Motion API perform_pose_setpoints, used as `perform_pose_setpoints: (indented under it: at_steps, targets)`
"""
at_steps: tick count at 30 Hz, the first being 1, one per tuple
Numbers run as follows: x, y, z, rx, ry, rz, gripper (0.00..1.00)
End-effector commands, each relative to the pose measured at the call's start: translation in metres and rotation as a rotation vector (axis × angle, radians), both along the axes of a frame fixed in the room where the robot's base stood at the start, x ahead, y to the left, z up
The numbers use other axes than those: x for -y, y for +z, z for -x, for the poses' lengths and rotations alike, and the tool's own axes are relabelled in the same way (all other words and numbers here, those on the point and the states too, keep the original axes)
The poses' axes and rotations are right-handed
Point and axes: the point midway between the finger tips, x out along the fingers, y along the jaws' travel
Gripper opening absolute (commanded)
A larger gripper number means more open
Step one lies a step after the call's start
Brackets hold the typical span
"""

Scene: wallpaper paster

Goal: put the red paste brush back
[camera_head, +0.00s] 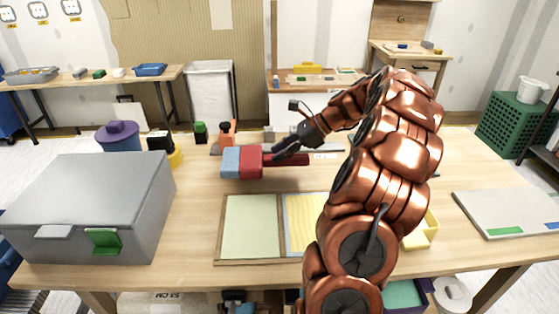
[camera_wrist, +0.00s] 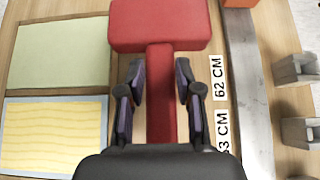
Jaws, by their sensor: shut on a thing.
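The red paste brush (camera_head: 250,161) has a wide red head and a straight red handle. A light blue block adjoins its head on the left in the head view; I cannot tell whether it is part of the brush. In the wrist view the red head (camera_wrist: 160,26) is at the top and the handle runs down between my fingers. My gripper (camera_head: 296,145) is shut on the handle, with dark fingers on both sides of it in the wrist view (camera_wrist: 160,92). I cannot tell whether the brush is clear of the table.
A metal strip (camera_wrist: 246,80) with labels "62 CM" and "63 CM" runs beside the brush. Grey holders (camera_wrist: 297,69) stand beyond it. A framed board (camera_head: 250,225) with green and yellow sheets lies in front. A grey box (camera_head: 95,200) is at left, a yellow tray (camera_head: 424,238) at right.

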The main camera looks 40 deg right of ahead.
Motion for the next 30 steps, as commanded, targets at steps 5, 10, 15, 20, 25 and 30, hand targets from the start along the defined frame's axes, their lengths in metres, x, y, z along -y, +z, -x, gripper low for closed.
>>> perform_pose_setpoints:
  at_steps: [5,10,15,20,25,30]
  targets:
    - [0.001,-0.001,-0.010,0.001,0.000,-0.001,0.00]
    - [0.001,-0.026,-0.008,-0.002,0.000,-0.005,0.00]
    - [0.001,-0.036,-0.009,0.000,-0.001,-0.003,0.00]
    - [0.001,-0.036,-0.009,0.001,-0.001,0.000,0.00]
    - [0.001,-0.037,-0.009,0.001,0.000,-0.001,0.40]
    - [0.001,-0.037,-0.009,0.001,0.000,-0.001,0.57]
